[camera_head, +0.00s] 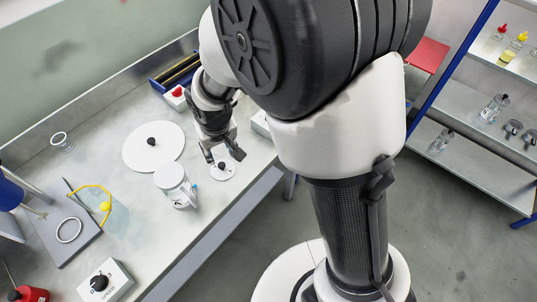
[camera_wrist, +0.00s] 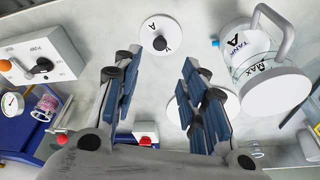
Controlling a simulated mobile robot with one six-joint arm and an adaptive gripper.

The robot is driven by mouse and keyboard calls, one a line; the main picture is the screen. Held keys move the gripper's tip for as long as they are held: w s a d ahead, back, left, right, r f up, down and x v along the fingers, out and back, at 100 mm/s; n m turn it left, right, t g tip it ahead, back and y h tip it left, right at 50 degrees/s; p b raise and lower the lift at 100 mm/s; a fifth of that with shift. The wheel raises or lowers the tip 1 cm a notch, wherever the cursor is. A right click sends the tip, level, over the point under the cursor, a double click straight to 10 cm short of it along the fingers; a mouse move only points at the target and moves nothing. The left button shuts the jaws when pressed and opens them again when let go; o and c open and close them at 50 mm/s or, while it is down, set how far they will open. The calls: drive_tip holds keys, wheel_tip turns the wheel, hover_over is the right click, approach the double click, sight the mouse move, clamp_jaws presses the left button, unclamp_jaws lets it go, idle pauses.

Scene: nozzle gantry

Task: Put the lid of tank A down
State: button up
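The lid of tank A (camera_head: 222,171) is a small white disc with a black knob. It appears to lie flat on the bench, right of tank A (camera_head: 176,187), a clear jug-like vessel with a handle. In the wrist view the lid (camera_wrist: 160,30) bears an "A" and lies just beyond my fingertips. Tank A (camera_wrist: 262,60) stands to its right there, with "TANK" and "MAX" markings and a pale round end. My gripper (camera_head: 224,156) is open and empty just above the lid. In the wrist view its blue-padded fingers (camera_wrist: 160,75) are wide apart, with nothing between them.
A large white disc with a black knob (camera_head: 150,148) lies behind tank A. A control box with a black knob (camera_head: 104,282) is at the front left. A small box with a red button (camera_head: 177,97) and a blue tray (camera_head: 178,72) sit behind my gripper. Shelves (camera_head: 470,130) stand right.

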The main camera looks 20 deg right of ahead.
drive_tip(key=s+d+r+m+t, duration=0.1)
drive_tip(key=s+d+r, duration=0.5)
drive_tip(key=s+r, duration=0.15)
drive_tip(key=s+d+r+m, duration=0.1)
drive_tip(key=s+d+r, duration=0.45)
drive_tip(key=r, duration=0.35)
drive_tip(key=s+d+r, duration=0.1)
drive_tip(key=s+d, duration=0.1)
drive_tip(key=s, duration=0.7)
drive_tip(key=shift+r+t+h, duration=0.3)
drive_tip(key=shift+r, duration=0.05)
